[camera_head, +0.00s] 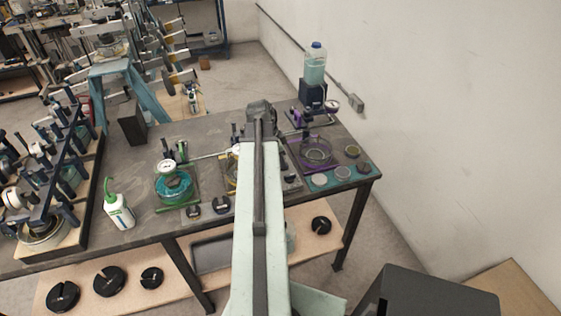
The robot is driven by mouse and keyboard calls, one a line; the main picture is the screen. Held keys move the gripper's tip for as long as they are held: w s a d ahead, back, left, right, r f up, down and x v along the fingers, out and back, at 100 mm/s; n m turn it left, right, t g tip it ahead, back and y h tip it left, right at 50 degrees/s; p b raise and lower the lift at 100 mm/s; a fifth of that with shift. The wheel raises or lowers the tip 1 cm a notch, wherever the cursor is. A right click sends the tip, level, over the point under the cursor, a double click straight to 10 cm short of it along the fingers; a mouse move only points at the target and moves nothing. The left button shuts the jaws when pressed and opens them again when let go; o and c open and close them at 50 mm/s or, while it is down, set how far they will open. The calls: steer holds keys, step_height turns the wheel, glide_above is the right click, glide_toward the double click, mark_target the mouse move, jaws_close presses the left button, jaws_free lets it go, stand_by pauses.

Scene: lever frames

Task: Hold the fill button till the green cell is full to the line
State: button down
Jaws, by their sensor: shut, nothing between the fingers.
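The green cell (173,190) is a round teal vessel on the bench, left of my arm, with a dark piece over its middle. Its fill level and line are too small to make out. Small dark button-like blocks (193,212) stand at the bench's front edge by it; I cannot tell which is the fill button. My gripper (260,108) is at the far end of my pale arm, over the back of the bench and right of the green cell. It is shut and empty; its fingertips are hard to make out.
A yellow-framed cell (231,182) is partly hidden behind my arm. A purple-framed cell (316,152) stands to the right, with a bottle of teal liquid (315,66) behind it. A green-capped white bottle (118,207) and a dark rack (50,190) stand left.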

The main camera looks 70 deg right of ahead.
steer(key=shift+s+a+f, duration=0.1)
steer(key=shift+f, duration=0.1)
steer(key=d+p+v, duration=0.1)
steer(key=p+v, duration=1.3)
steer(key=shift+s+r, duration=0.3)
steer(key=shift+s, duration=0.05)
steer(key=w+a+f+n+t+b, duration=0.1)
steer(key=w+a+f+n+b, duration=0.25)
steer(key=w+a+n, duration=0.6)
steer(key=w+a+f+n+t+b, duration=0.1)
steer(key=w+a+f+n+b, duration=0.25)
steer(key=w+a, duration=1.05)
steer(key=w+a+f+n+b, duration=0.1)
steer(key=a+n, duration=0.4)
steer(key=a, duration=0.5)
steer(key=w+a+f+n+y+b, duration=0.1)
steer(key=w+a+f+n+b, duration=0.1)
steer(key=a, duration=0.8)
steer(key=w+a+f+n+y+b, duration=0.1)
steer(key=w+a+f+n, duration=0.1)
steer(key=w+a+n, duration=0.3)
steer(key=a+n, duration=0.3)
steer(key=a, duration=0.2)
steer(key=shift+w+a+f+t, duration=0.3)
steer(key=shift+a+f, duration=0.05)
steer(key=shift+f, duration=0.05)
